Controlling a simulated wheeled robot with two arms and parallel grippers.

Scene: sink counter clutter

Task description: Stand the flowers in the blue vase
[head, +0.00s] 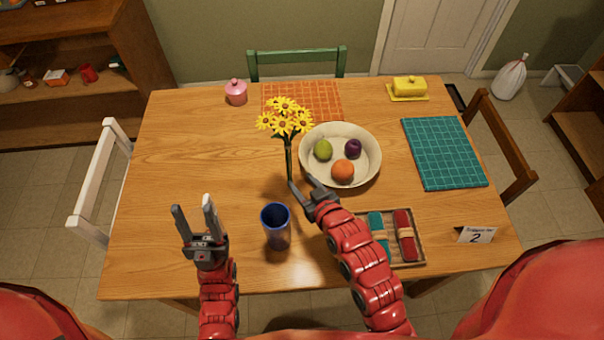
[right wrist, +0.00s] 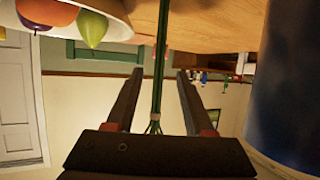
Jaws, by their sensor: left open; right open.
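The flowers (head: 286,118) are a bunch of yellow blooms on thin green stems, roughly upright, left of the bowl. In the right wrist view their stems (right wrist: 162,50) run between the fingers of my right gripper (right wrist: 160,74). In the head view my right gripper (head: 301,184) is open around the lower stems, not closed on them. What holds the flowers up is hidden. The blue vase (head: 276,233) stands upright on the table, nearer to me. It fills the right edge of the right wrist view (right wrist: 287,85). My left gripper (head: 193,204) is open and empty, left of the vase.
A cream bowl (head: 370,172) of fruit stands right of the flowers. A wooden tray (head: 418,250) with rolled cloths lies beside my right arm. A teal mat (head: 444,152), orange mat (head: 325,98), pink jar (head: 236,92) and yellow butter dish (head: 408,88) lie farther off. The table's left side is clear.

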